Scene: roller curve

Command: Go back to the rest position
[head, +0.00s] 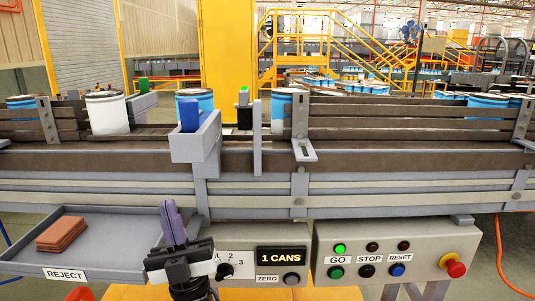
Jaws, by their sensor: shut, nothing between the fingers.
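My gripper (168,206) points upward at the lower left of centre, its two purple fingers shut together and empty. It is in front of the conveyor's grey side rail, between the reject tray and the control box. The black body of my gripper hides part of the box's numbered dial. The gripper appears apart from everything, though its depth is hard to judge.
The reject tray (110,232) holds a brown stack (62,233). The counter panel (280,255) reads "1 CANS". The button box (395,250) has a lit green GO lamp and a red knob. Cans, including a white one (107,114), stand on the conveyor (400,160).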

